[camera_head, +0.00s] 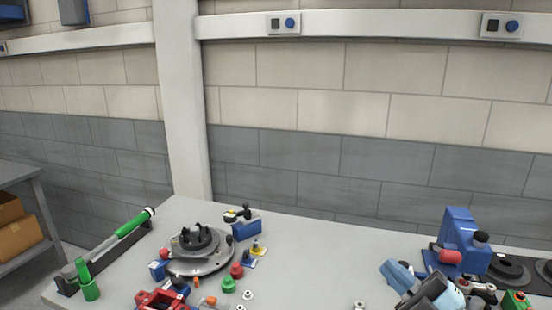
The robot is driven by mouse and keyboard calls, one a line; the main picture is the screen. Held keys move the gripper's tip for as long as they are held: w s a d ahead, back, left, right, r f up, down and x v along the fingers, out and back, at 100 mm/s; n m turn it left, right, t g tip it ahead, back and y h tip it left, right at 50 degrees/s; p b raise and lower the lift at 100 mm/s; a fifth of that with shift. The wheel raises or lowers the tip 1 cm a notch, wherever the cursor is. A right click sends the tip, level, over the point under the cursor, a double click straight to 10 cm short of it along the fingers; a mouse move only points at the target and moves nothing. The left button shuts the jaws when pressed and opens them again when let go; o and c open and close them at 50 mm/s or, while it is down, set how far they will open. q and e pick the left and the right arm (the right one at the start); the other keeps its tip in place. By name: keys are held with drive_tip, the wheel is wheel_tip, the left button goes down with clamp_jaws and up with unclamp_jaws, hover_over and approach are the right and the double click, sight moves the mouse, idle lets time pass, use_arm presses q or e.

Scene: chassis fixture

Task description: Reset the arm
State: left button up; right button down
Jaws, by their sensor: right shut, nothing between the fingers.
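My right gripper (430,292) is at the bottom right, partly cut off by the lower edge of the head view. Its dark parts sit beside light blue parts, over the right side of the grey table (325,255). It is shut and holds nothing. It is left of and in front of a blue machine (460,232) with a red cylinder. A round metal fixture (210,262) with a dark hub stands on the left half of the table, well apart from the gripper. My left gripper is not in view.
Red (237,271) and green small parts lie around the fixture. A green-handled tool (136,222) lies in a dark holder at the left edge. A shelf with cardboard boxes (18,238) stands at far left. The table's middle is mostly clear.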

drive_tip(key=s+d+f+m+g+h, duration=0.15)
drive_tip(key=d+f+m+h, duration=0.25)
drive_tip(key=f+m+h, duration=0.45)
drive_tip(key=s+d+f+m+h, duration=0.2)
drive_tip(key=d+f+m+h, duration=0.3)
drive_tip(key=f+m+h, duration=0.3)
drive_tip(key=s+a+f+m+g+y, duration=0.1)
drive_tip(key=s+f+g, duration=0.5)
drive_tip(key=s, duration=0.3)
drive_tip(key=s+a+f+m+g, duration=0.1)
drive_tip(key=s+f+m+g, duration=0.1)
drive_tip(key=s+f+g, duration=0.55)
drive_tip(key=w+a+f+n+t+y+p, duration=0.1)
drive_tip(key=w+a+f+t+y+p, duration=0.2)
drive_tip(key=a+t+p, duration=0.3)
drive_tip(key=w+t+p, duration=0.1)
drive_tip(key=t+p, duration=0.1)
drive_tip(key=t, duration=0.1)
drive_tip(key=shift+w+a+f, duration=0.2)
drive_tip(key=shift+f, duration=0.2)
drive_tip(key=shift+d, duration=0.1)
